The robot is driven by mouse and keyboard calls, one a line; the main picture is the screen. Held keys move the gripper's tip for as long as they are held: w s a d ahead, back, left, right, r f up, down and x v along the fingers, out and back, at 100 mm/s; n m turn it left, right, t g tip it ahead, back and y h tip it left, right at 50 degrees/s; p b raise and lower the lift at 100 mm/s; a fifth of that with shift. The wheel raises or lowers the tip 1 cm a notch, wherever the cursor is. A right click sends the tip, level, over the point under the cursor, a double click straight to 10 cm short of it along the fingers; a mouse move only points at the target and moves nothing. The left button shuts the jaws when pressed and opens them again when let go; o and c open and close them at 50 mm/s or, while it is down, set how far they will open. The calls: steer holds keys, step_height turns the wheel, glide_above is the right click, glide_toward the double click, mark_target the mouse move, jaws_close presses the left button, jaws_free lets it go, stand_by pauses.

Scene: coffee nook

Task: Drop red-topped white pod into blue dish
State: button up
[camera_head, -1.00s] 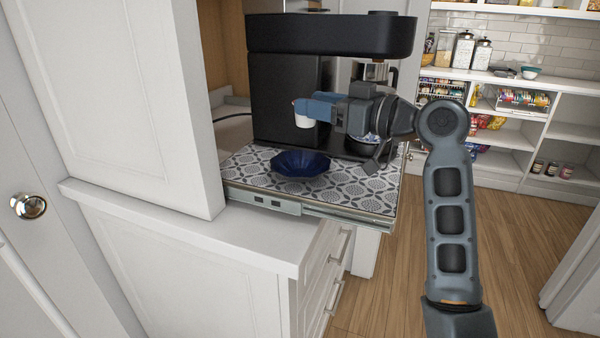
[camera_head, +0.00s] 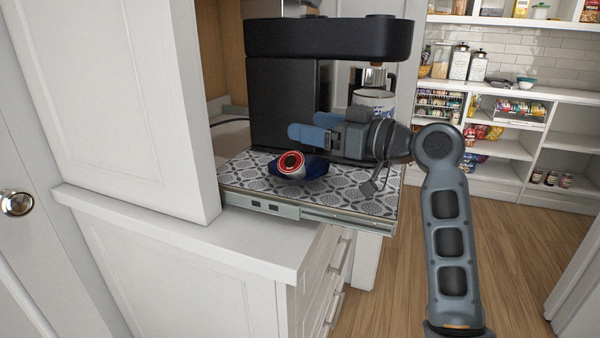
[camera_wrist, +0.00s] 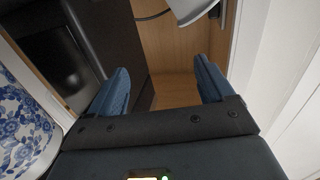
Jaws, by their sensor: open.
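The red-topped white pod (camera_head: 290,164) is tilted in the blue dish (camera_head: 314,171), its red top facing the head camera. The dish sits on the patterned pull-out shelf (camera_head: 352,200), and the pod hides much of it. My gripper (camera_head: 304,127) is open and empty above the dish, with its blue fingers pointing left. In the wrist view the two fingers of my gripper (camera_wrist: 165,88) stand wide apart with nothing between them. Neither the pod nor the dish can be made out in the wrist view.
A black coffee machine (camera_head: 290,95) stands right behind my gripper, its head (camera_head: 330,37) overhanging above. A blue-patterned white pot (camera_head: 374,101) is behind my wrist. The white cabinet door (camera_head: 120,100) borders the shelf on the left. Open floor (camera_head: 530,240) lies at right.

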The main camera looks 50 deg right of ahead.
steer(key=s+d, duration=0.1)
steer(key=s, duration=0.6)
steer(key=shift+s+b, duration=0.35)
steer(key=shift+b, duration=0.05)
stand_by(0.3)
